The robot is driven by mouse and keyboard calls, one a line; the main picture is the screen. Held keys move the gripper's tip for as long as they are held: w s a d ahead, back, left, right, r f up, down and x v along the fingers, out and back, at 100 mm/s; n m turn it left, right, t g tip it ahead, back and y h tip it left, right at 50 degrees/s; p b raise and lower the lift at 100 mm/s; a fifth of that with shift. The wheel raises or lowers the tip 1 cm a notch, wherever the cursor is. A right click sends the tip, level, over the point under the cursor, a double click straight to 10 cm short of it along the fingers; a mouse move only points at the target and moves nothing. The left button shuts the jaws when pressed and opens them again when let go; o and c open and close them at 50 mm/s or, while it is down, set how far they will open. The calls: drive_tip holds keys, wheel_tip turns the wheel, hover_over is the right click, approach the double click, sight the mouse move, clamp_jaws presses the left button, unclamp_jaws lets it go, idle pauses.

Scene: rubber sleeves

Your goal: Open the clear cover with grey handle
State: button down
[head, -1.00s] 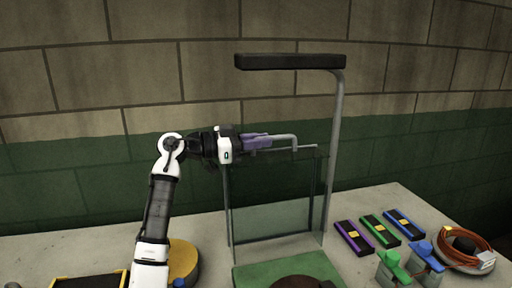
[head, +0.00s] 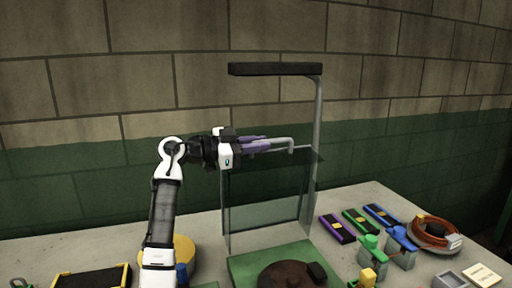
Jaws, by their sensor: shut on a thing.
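The clear cover (head: 262,190) is a see-through panel standing upright at the back of the table, above a green base (head: 245,265). Its grey bent handle (head: 284,142) is at the panel's top edge. My gripper (head: 266,145), with purple fingers, reaches in from the left and is shut on the grey handle. The fingers hide the handle's left part. How far the cover stands open is hard to tell.
A grey post with a black top bar (head: 275,69) rises over the cover, above my gripper. Purple, green and blue boxes (head: 360,221), a cable coil (head: 436,232) and green and blue clamp-like items (head: 385,244) lie right. A yellow round item (head: 183,258) stands left.

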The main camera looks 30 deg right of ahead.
idle(0.3)
drive_tip(key=c, duration=1.5)
unclamp_jaws()
drive_tip(key=shift+o, duration=0.2)
drive_tip(key=shift+a, duration=0.15)
drive_tip(key=b+v, duration=0.3)
drive_tip(key=v, duration=1)
drive_tip(key=shift+w+a+b, duration=0.15)
drive_tip(key=shift+a+b, duration=0.15)
drive_tip(key=shift+b, duration=0.1)
